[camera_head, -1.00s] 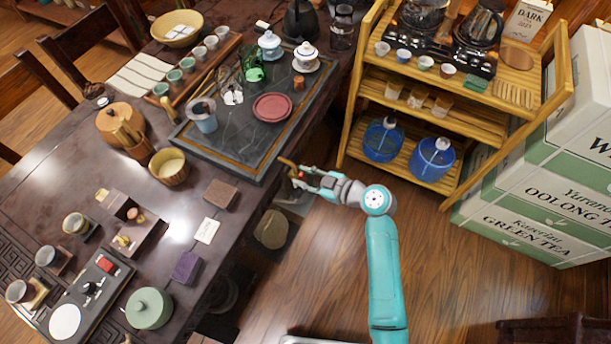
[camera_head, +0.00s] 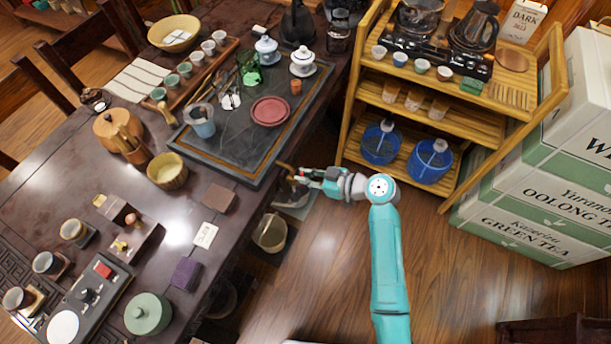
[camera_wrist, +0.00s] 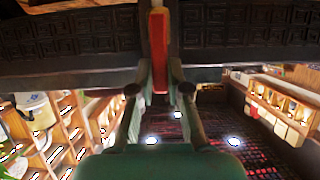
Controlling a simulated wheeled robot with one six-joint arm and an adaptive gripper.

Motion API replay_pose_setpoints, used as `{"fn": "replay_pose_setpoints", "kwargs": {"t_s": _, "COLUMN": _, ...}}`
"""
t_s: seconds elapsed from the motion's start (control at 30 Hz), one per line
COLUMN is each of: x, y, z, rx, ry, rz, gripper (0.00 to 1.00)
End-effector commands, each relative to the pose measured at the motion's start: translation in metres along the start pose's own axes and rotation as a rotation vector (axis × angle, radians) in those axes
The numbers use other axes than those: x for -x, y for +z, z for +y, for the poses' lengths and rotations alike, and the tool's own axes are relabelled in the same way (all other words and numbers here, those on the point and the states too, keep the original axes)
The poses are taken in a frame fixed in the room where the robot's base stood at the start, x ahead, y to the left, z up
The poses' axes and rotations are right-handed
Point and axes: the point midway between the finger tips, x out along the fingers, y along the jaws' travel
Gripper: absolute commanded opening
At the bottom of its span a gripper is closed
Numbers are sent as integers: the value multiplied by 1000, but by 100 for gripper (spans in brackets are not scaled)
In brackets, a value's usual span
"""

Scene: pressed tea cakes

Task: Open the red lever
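The red lever (camera_wrist: 158,50) shows in the wrist view as a narrow upright bar between the two fingers. My gripper (camera_wrist: 158,45) has a finger along each side of it, and the gap looks filled by the lever. In the head view my gripper (camera_head: 303,173) is just off the near right edge of the table, by a brass-coloured fitting (camera_head: 285,167). The fingers largely hide the lever there, so its angle is hard to tell.
The dark table (camera_head: 75,170) carries a tea tray (camera_head: 232,150) beside the gripper. A bucket (camera_head: 270,233) stands on the floor below. A bamboo shelf (camera_head: 470,112) with blue vessels is close on the right. The floor in front is clear.

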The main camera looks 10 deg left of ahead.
Motion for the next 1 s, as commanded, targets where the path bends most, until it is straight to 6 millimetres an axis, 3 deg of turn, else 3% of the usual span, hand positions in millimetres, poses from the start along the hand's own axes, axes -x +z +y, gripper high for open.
{"fn": "replay_pose_setpoints", "kwargs": {"t_s": 0.03, "x": 0, "y": 1, "z": 0, "rx": -1, "ry": 1, "rz": -1, "gripper": 26}}
{"fn": "replay_pose_setpoints", "kwargs": {"t_s": 0.1, "x": 0, "y": 1, "z": 0, "rx": -1, "ry": 1, "rz": -1, "gripper": 42}}
{"fn": "replay_pose_setpoints", "kwargs": {"t_s": 0.53, "x": 9, "y": 0, "z": 1, "rx": 0, "ry": 3, "rz": 0, "gripper": 42}}
{"fn": "replay_pose_setpoints", "kwargs": {"t_s": 1.0, "x": 94, "y": 1, "z": 1, "rx": 0, "ry": 5, "rz": -1, "gripper": 42}}
